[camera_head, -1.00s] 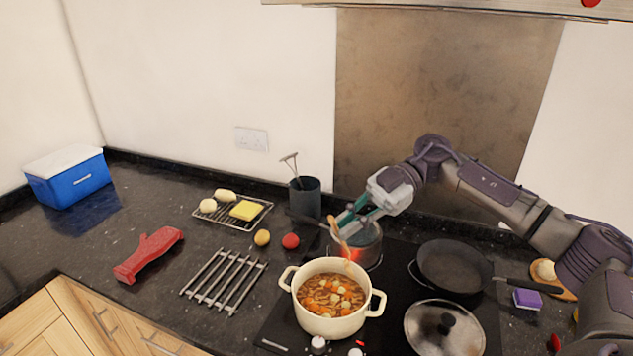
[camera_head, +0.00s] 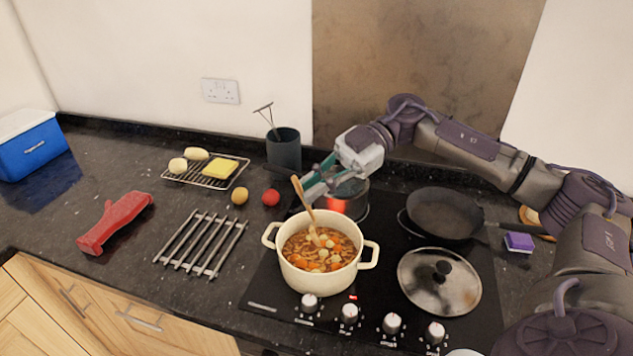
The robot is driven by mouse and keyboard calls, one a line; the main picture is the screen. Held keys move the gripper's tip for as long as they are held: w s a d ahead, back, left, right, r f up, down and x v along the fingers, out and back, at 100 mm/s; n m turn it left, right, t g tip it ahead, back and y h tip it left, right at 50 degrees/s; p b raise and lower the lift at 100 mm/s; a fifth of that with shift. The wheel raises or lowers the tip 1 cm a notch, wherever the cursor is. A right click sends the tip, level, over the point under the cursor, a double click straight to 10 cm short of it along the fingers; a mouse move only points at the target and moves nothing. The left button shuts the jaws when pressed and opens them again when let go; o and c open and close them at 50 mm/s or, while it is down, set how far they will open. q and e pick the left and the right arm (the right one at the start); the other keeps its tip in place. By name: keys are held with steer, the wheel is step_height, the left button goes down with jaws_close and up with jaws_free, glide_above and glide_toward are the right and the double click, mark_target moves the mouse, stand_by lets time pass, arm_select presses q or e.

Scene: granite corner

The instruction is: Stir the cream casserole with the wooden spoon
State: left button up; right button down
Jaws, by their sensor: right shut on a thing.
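The cream casserole (camera_head: 318,281) stands on the front left of the hob, full of orange-brown stew with carrot and pale chunks. The wooden spoon (camera_head: 304,200) is tilted, its lower end in the stew and its handle rising to the upper left. My right gripper (camera_head: 308,190) comes in from the right, above the casserole's back rim, and is shut on the spoon's handle. The spoon's bowl is hidden in the stew. My left gripper is out of view.
A black frying pan (camera_head: 443,214) and a steel lid (camera_head: 438,284) lie to the right. A metal trivet (camera_head: 202,243) and a red oven mitt (camera_head: 114,222) lie on the left worktop.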

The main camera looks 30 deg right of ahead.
steer(key=d+f, duration=0.1)
steer(key=f, duration=0.2)
steer(key=w+d+f+b, duration=0.1)
steer(key=f, duration=0.2)
steer(key=w+d+f+b, duration=0.1)
steer(key=f, duration=0.2)
steer(key=shift+w+f, duration=0.2)
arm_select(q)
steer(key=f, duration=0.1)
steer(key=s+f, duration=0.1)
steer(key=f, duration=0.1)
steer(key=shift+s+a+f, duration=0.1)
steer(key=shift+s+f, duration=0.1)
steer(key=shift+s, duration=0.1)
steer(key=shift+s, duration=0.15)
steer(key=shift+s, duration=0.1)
